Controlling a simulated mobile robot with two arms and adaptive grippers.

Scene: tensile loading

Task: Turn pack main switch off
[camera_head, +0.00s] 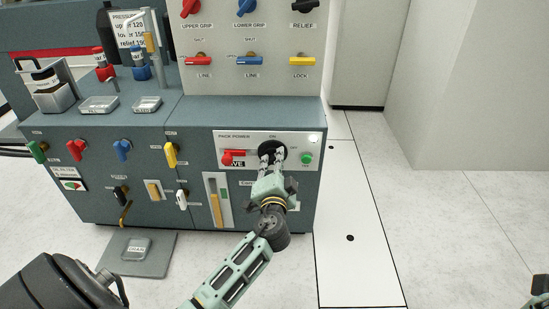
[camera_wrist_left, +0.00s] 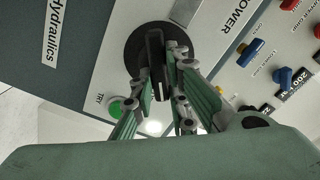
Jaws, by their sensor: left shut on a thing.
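The pack main switch (camera_head: 272,148) is a black round rotary knob on the white PACK POWER panel (camera_head: 225,138) at the front of the blue-grey console. An ON label is above it. My left gripper (camera_head: 271,158) reaches it from below and is shut on its handle. In the left wrist view the black disc (camera_wrist_left: 133,55) has a raised black bar handle (camera_wrist_left: 155,50), with the left gripper's fingers (camera_wrist_left: 163,75) on either side of it. The fingers hide part of the handle in the head view. A bit of what may be my right arm shows at the bottom right corner; its fingers cannot be made out.
Several coloured valve handles line the console front, including a yellow one (camera_head: 171,154). The floor (camera_head: 440,220) at the right is clear.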

